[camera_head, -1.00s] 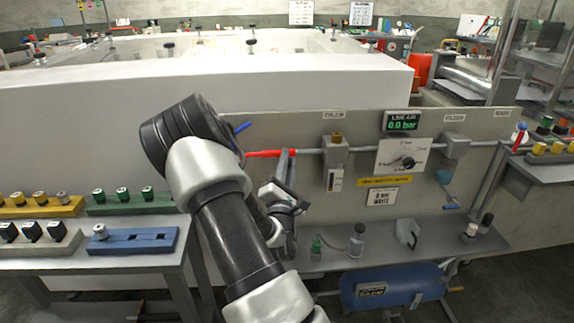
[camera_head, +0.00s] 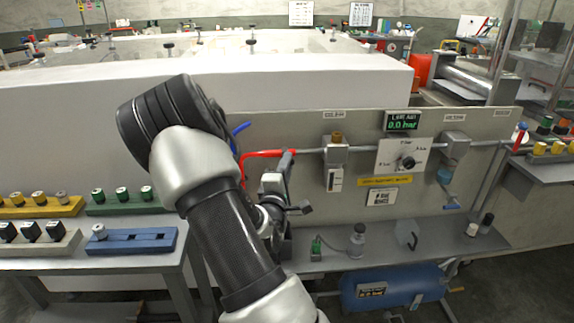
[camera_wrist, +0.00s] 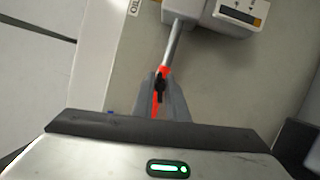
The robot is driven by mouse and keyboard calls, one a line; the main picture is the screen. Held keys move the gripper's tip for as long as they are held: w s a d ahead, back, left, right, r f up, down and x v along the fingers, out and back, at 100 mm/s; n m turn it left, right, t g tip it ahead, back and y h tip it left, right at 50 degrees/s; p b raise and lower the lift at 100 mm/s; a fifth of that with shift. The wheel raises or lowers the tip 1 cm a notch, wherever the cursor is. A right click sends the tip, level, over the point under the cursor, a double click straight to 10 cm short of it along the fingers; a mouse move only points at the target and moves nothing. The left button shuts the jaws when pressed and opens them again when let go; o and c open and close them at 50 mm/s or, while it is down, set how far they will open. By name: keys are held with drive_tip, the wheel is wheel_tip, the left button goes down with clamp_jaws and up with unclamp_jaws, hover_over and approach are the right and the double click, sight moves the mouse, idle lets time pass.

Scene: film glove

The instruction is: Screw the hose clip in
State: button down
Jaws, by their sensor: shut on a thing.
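The red hose (camera_head: 258,154) meets the end of the grey pipe (camera_head: 310,151) on the panel, left of the oiler. My gripper (camera_head: 287,158) is at this joint, partly hidden by its own wrist. In the wrist view, the grey fingers of my gripper (camera_wrist: 160,92) are closed around a small black part, which looks like the hose clip (camera_wrist: 160,86), over the red hose (camera_wrist: 155,106). The clip's screw and how tight it is cannot be made out.
The gauge (camera_head: 403,121) reads 0.0 bar. A selector plate (camera_head: 388,152) and fittings sit right of the joint. Below are a shelf (camera_head: 335,262) with small bottles and a blue tank (camera_head: 400,286). Racks of coloured parts stand at left, including a blue one (camera_head: 150,243).

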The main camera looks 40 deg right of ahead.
drive_tip(key=m+g+y, duration=0.1)
drive_tip(key=m, duration=0.4)
drive_tip(key=shift+r+m, duration=0.1)
drive_tip(key=shift+m, duration=0.2)
drive_tip(key=m+g+y, duration=0.1)
drive_tip(key=m, duration=0.2)
drive_tip(key=shift+m+y, duration=0.3)
drive_tip(key=shift+m, duration=0.1)
drive_tip(key=m+y+b, duration=0.2)
drive_tip(key=m+b, duration=0.1)
drive_tip(key=m, duration=0.1)
drive_tip(key=shift+f+b, duration=0.2)
drive_tip(key=shift+b, duration=0.1)
drive_tip(key=m+t+y+b, duration=0.1)
drive_tip(key=m, duration=0.2)
drive_tip(key=shift+r+m+y, duration=0.1)
drive_tip(key=shift+m+y, duration=0.2)
drive_tip(key=shift+y, duration=0.1)
drive_tip(key=m+t+y, duration=0.1)
drive_tip(key=m, duration=0.2)
drive_tip(key=shift+m+y, duration=0.4)
drive_tip(key=m+t+y+p, duration=0.1)
drive_tip(key=m, duration=0.2)
drive_tip(key=shift+s, duration=0.1)
drive_tip(key=m+t+y+p, duration=0.1)
drive_tip(key=m, duration=0.3)
drive_tip(key=shift+t, duration=0.4)
drive_tip(key=shift+m+t+p, duration=0.6)
drive_tip(key=shift+m+t, duration=0.3)
drive_tip(key=shift+m, duration=1.3)
